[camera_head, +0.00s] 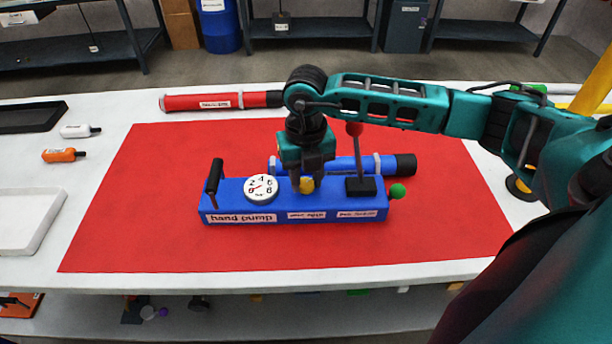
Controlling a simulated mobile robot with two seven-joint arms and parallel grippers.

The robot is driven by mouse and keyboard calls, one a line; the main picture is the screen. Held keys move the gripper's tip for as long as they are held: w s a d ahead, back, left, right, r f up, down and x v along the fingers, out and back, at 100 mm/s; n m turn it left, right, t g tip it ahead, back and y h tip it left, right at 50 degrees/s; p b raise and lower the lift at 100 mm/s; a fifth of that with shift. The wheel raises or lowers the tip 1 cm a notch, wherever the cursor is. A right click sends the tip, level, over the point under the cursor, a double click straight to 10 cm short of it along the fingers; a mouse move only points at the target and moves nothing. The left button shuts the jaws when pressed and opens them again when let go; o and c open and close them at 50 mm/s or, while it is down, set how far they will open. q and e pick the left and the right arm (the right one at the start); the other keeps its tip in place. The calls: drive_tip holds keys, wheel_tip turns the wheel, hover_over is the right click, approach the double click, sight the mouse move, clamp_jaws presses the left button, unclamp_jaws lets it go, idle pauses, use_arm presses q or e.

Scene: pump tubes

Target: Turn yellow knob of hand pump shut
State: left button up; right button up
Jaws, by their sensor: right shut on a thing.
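The blue hand pump (232,204) lies on a red mat (130,210). It has a white round gauge (262,188), a black handle (214,177) at its left end, a red-topped lever (355,129) and a green knob (397,191) at its right end. The yellow knob (306,186) sits on the pump's top, right of the gauge. My right gripper (307,180) points down over the yellow knob and is shut on it; the fingers hide part of the knob. My left gripper is not in view.
A blue tube (340,166) lies behind the pump. A red tube (205,102) lies at the table's back edge. A black tray (30,117), a white tray (25,220), and white (76,131) and orange (60,155) bottles are at left. The mat's front is clear.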

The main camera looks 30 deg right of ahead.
drive_tip(key=n+b, duration=0.2)
drive_tip(key=n, duration=0.2)
drive_tip(key=shift+f+n+b, duration=0.1)
drive_tip(key=shift+n+b, duration=0.2)
drive_tip(key=shift+n, duration=0.1)
drive_tip(key=n+b, duration=0.3)
drive_tip(key=n, duration=0.2)
drive_tip(key=n+b, duration=0.2)
drive_tip(key=n, duration=0.2)
drive_tip(key=n+b, duration=0.1)
drive_tip(key=n, duration=0.2)
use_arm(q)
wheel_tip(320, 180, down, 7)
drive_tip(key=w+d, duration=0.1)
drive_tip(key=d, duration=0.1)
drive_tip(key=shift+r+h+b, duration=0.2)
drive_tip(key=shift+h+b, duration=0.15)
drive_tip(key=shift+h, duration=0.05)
use_arm(e)
drive_tip(key=shift+n, duration=0.3)
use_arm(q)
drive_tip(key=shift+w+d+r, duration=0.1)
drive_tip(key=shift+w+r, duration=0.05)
use_arm(e)
drive_tip(key=o, duration=1)
drive_tip(key=shift+o, duration=0.2)
drive_tip(key=shift+r, duration=0.2)
